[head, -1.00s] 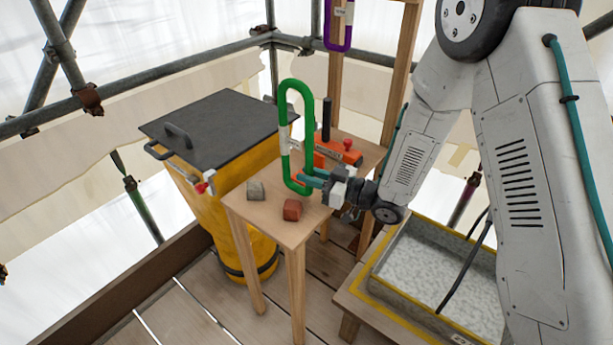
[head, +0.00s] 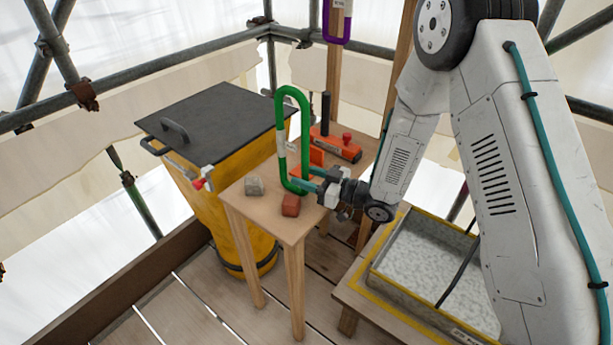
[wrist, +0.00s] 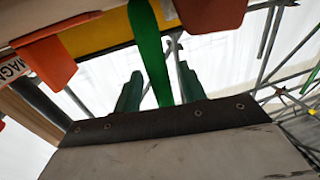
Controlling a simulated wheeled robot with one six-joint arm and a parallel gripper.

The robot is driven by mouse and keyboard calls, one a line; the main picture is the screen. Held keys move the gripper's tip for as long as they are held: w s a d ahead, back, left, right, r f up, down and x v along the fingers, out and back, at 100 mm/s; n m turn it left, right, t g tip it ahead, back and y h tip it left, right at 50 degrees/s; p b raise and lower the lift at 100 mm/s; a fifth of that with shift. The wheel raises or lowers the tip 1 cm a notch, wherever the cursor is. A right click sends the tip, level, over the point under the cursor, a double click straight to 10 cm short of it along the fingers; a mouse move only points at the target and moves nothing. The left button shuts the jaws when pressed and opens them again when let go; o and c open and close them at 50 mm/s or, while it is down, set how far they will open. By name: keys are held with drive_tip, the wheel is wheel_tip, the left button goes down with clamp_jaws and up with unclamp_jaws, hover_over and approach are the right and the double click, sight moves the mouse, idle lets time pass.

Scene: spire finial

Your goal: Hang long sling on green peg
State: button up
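A long green sling (head: 306,140), an upright narrow loop with a pale tag, is at the small wooden table in the head view. My gripper (head: 312,180) is at its lower right side, with teal fingers around that side. Whether the sling's bottom touches the tabletop is unclear. No green peg can be made out. A purple sling (head: 347,28) hangs by the wooden post at the top, cut off by the frame.
The wooden table (head: 262,212) holds a grey block (head: 254,186), a red block (head: 290,205) and an orange tool (head: 340,147) with a dark upright handle. A yellow bin (head: 245,240) with a dark lid stands left. A grey tray (head: 425,262) sits right. Scaffold poles (head: 150,75) run behind.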

drive_tip(key=shift+r, duration=0.1)
drive_tip(key=shift+s+d, duration=0.15)
drive_tip(key=shift+d, duration=0.2)
drive_tip(key=v, duration=1.1)
drive_tip(key=shift+s, duration=0.15)
drive_tip(key=shift+d, duration=0.1)
